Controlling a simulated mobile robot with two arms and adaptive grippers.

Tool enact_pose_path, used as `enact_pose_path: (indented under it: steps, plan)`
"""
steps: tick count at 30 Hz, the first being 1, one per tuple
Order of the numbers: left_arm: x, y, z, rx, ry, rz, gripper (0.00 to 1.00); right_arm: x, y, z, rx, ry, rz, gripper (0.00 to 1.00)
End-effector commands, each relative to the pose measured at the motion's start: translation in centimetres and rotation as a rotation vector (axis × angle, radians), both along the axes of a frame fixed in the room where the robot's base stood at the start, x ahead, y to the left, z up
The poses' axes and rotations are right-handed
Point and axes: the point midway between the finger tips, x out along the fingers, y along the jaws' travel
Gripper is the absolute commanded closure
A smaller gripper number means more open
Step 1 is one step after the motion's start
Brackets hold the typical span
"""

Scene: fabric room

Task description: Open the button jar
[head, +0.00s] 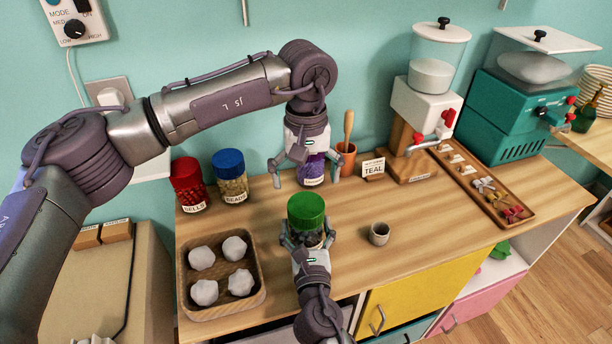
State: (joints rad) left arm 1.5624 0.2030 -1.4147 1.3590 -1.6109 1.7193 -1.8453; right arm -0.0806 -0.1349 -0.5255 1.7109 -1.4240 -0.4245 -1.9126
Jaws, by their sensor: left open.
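A jar with a green lid (306,211) and dark contents is in the middle of the head view, its lid on. My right gripper (308,240) comes from below with its fingers around the jar's body, closed on it. The jar's label is not readable, and I cannot tell whether its base touches the counter. My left gripper (306,174) points down behind the green lid, open and empty. A jar with purple contents (313,168) stands behind it, its top hidden by the gripper.
A red-lidded bells jar (188,184) and blue-lidded beads jar (230,176) stand left. A wooden tray (221,312) holds several white pieces. A small grey cup (379,234) stands right of the green-lidded jar. A dispenser (425,105) and long tray (480,188) are further right.

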Motion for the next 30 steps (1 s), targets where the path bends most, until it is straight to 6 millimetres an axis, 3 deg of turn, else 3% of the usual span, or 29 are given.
enact_pose_path:
  steps: [6, 12, 17, 30]
  plan:
    - [0.0, 0.0, 0.0, 0.000, 0.000, -0.398, 0.01, 0.0, 0.0, 0.0, -0.001, 0.001, -0.001, 1.00]
    - [0.0, 0.0, 0.0, 0.001, -0.001, -0.585, 0.01, 0.0, 0.0, 0.0, -0.001, 0.001, -0.001, 1.00]
    - [0.0, 0.0, -1.0, 0.001, 0.001, -0.618, 0.01, 0.0, 0.0, -0.1, -0.001, 0.001, -0.001, 1.00]
    - [0.0, 0.0, -7.2, -0.001, 0.001, -0.615, 0.01, 0.0, 0.0, 0.0, -0.001, 0.001, -0.001, 1.00]
